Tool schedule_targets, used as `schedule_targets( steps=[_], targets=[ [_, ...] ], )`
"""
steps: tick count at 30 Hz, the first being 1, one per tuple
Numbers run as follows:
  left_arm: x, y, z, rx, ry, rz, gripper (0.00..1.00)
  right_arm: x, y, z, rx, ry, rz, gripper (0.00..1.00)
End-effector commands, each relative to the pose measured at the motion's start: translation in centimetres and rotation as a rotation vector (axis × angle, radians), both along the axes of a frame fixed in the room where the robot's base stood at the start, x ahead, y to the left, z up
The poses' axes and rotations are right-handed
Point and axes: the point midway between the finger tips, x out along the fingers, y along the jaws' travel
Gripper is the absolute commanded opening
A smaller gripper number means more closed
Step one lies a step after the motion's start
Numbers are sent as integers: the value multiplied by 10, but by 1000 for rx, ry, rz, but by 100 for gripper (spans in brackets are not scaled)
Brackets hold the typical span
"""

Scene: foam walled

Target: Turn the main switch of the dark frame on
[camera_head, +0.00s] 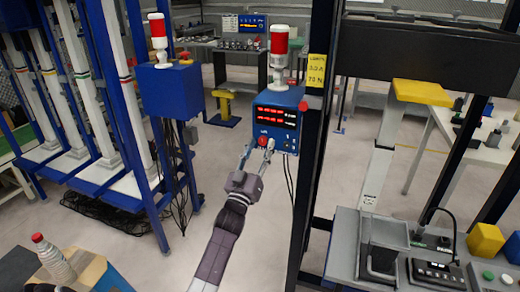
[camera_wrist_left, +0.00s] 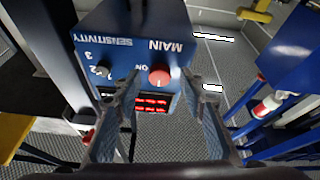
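The dark frame (camera_head: 318,150) stands upright right of centre in the head view. A blue control box (camera_head: 285,103) with red number displays is mounted on it. Its main switch, a red round knob (camera_head: 262,141), is low on the front face. In the left wrist view the knob (camera_wrist_left: 159,78) shows upside down beside the words MAIN and ON. My left gripper (camera_head: 259,149) is open, with its fingertips at the box's lower front. In the wrist view the fingers stand on either side of the knob; whether they touch it I cannot tell. My right gripper is out of view.
A sensitivity dial (camera_wrist_left: 102,71) sits beside the main switch. A red and white lamp (camera_head: 279,47) tops the box. A second blue box (camera_head: 172,92) with a lamp stands on the blue frame at left. A bench with devices (camera_head: 400,240) is at lower right.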

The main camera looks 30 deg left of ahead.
Motion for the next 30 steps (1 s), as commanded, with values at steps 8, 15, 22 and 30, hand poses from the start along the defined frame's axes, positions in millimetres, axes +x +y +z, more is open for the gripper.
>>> schedule_targets(
  steps=[8,15,22,30],
  targets=[
    [0,0,0,1,1,0,32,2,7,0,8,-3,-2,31],
    [0,0,0,1,1,0,5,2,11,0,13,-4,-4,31],
    [0,0,0,7,2,0,0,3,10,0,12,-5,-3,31],
    [0,1,0,97,24,-1,0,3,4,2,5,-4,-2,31]
  ],
)
